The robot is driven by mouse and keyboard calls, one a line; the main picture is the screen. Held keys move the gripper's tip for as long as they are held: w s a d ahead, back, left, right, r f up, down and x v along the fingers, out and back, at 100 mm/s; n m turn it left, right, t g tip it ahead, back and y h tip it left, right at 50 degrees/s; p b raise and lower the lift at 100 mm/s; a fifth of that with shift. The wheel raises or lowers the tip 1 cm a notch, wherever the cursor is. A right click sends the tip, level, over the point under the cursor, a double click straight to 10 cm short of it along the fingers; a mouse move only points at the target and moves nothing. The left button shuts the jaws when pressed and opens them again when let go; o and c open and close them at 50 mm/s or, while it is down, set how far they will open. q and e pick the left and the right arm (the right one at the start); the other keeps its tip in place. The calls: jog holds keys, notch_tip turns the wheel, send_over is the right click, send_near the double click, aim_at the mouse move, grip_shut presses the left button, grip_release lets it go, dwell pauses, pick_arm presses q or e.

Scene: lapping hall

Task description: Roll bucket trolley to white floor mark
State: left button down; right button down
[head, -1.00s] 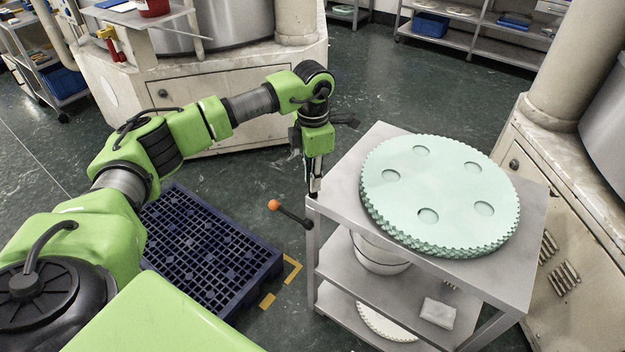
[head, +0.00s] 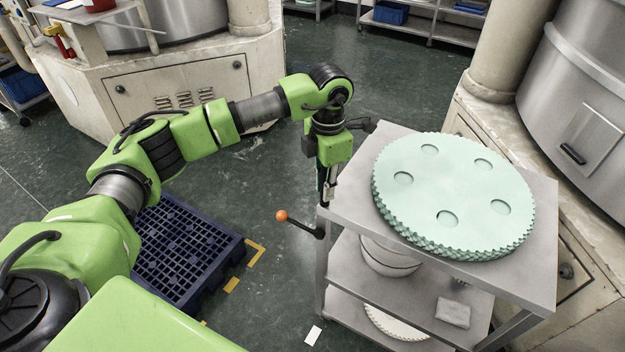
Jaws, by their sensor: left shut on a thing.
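The bucket trolley (head: 346,207) is a grey metal cart with three shelves, at the right of the head view. A pale bucket (head: 388,262) stands on its middle shelf, partly hidden under the top. A stack of pale green toothed discs with round holes (head: 455,190) lies on the top. My left gripper (head: 327,198) points down at the trolley's near left corner and is shut on the trolley there; the exact grip is hard to see. A small white floor mark (head: 313,335) lies at the bottom, left of the trolley. My right gripper is out of view.
A lever with an orange knob (head: 282,216) sticks out left from the trolley's corner. A dark blue pallet (head: 190,245) lies left, beside yellow floor marks (head: 256,252). Large machines stand behind (head: 180,85) and right (head: 570,235). Dark green floor is open between.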

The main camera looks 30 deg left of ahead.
pick_arm(q)
jog(key=shift+s+d, duration=0.1)
jog(key=shift+d, duration=0.85)
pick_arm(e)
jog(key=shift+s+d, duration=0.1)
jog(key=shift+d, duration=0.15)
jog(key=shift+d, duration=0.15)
pick_arm(q)
jog(key=c, duration=2)
grip_release()
jog(key=shift+c, duration=0.2)
jog(key=shift+o, duration=0.6)
jog(key=shift+d, duration=0.15)
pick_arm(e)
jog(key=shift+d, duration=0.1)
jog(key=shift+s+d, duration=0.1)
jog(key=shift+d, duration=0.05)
pick_arm(q)
notch_tip(320, 180, up, 12)
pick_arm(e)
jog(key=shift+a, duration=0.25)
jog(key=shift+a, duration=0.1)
